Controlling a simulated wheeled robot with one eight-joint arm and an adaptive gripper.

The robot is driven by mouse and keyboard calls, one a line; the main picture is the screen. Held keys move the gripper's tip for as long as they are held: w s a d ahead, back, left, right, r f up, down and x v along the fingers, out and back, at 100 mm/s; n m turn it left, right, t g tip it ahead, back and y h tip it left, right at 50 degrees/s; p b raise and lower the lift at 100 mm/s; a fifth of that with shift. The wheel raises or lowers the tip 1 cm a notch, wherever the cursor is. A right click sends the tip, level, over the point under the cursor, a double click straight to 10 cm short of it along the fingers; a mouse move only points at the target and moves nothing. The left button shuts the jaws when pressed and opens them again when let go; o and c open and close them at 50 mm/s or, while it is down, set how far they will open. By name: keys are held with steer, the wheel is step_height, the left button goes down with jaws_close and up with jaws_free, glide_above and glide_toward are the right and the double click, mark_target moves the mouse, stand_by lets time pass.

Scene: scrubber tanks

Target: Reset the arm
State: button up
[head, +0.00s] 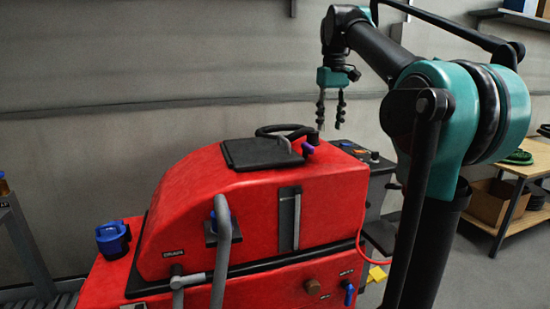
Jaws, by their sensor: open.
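My gripper (330,116) hangs from my teal and black arm, fingers pointing down, open and empty. In the head view it shows above the rear right of the red scrubber tank (265,215). A black lid (260,153) lies on top of the tank, to the left of and below my gripper. A purple knob (308,148) sits just below the fingertips in the picture. I cannot tell whether the fingers touch anything.
A blue cap (112,238) sits on the machine's left part, and a grey hose (222,255) runs down its front. A wooden workbench (528,168) with a box (493,203) stands at the right. A grey wall (150,80) is behind.

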steer(key=s+d+f+m+t, duration=0.1)
steer(key=s+f, duration=0.3)
steer(key=f, duration=0.8)
steer(key=s+d+f+m+t, duration=0.1)
steer(key=s+f, duration=0.3)
steer(key=f, duration=0.7)
steer(key=s+f+m+t, duration=0.1)
steer(key=s+f, duration=0.3)
steer(key=f, duration=0.8)
steer(key=s+f+t, duration=0.1)
steer(key=s+f, duration=0.8)
steer(key=shift+s+d+f+m, duration=0.2)
steer(key=shift+s+d+m, duration=0.1)
steer(key=shift+d, duration=0.1)
steer(key=shift+c, duration=0.9)
